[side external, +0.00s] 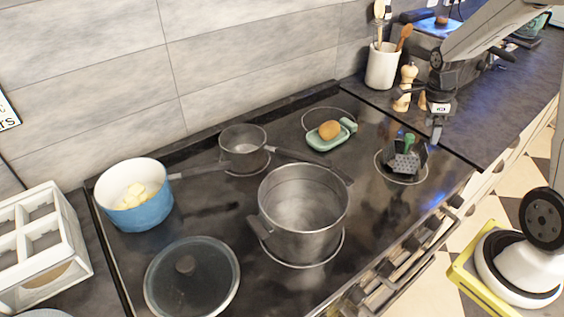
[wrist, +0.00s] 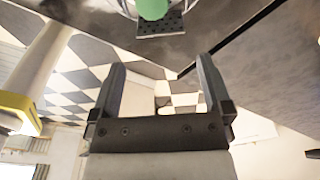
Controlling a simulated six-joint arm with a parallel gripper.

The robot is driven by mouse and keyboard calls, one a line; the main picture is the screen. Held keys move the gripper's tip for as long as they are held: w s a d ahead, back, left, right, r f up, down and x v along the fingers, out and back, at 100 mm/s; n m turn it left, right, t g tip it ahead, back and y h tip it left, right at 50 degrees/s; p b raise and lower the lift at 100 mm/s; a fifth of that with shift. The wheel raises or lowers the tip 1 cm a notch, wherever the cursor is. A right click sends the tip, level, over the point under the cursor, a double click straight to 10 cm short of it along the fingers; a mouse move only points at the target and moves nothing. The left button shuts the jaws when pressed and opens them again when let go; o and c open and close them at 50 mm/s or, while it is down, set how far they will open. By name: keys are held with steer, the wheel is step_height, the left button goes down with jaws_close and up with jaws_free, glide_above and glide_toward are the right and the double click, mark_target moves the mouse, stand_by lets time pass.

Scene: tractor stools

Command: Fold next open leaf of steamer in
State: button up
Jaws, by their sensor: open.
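The steamer (side external: 405,160) is a small dark metal basket with perforated leaves and a green centre post, on the right rear part of the black stove. One grey perforated leaf lies toward the front left; darker leaves stand up behind it. In the wrist view only the green post and one perforated leaf (wrist: 161,26) show, at the top edge; the rest is cut off. My gripper (side external: 436,136) hangs pointing down, just right of and behind the steamer, apart from it. In the wrist view my gripper (wrist: 162,66) is open with nothing between its fingers.
A large steel pot (side external: 303,215), a small saucepan (side external: 244,147), a blue pot (side external: 137,197) and a glass lid (side external: 192,277) occupy the stove. A green dish (side external: 330,139) holds a brown item. A pepper mill (side external: 405,88) and utensil crock (side external: 383,66) stand behind my gripper.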

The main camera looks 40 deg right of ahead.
mark_target(426, 151)
steer(key=shift+s+d+t+y, duration=0.35)
steer(key=shift+t+y, duration=0.15)
steer(key=shift+f, duration=0.1)
steer(key=shift+f, duration=3.8)
steer(key=c, duration=1)
